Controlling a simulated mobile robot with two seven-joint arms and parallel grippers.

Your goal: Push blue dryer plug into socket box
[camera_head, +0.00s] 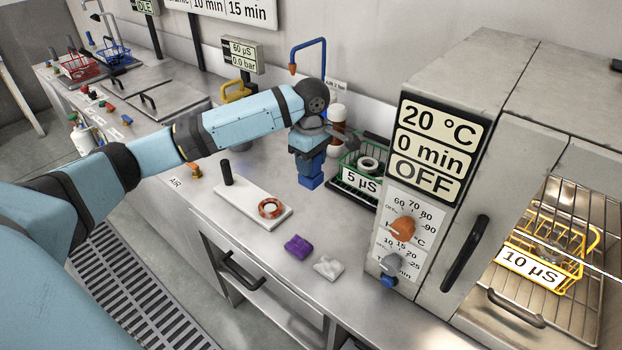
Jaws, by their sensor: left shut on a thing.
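My left gripper (312,132) reaches in over the worktop, pointing down, and is shut on the blue dryer plug (308,144). The plug is upright under the gripper, directly above a blue block that looks like the socket box (311,182) on the worktop. From this angle I cannot tell how deep the plug sits in the box; the two look in line, and the joint between them is unclear. The gripper's fingers are partly hidden by the wrist. My right gripper is not in view.
A green basket (378,150) stands close right of the box. The dryer (450,130) fills the right, with a yellow basket (545,262) inside. A white board (250,200) with a copper-coloured ring, a purple cloth (298,247) and a white cloth (328,267) lie nearer.

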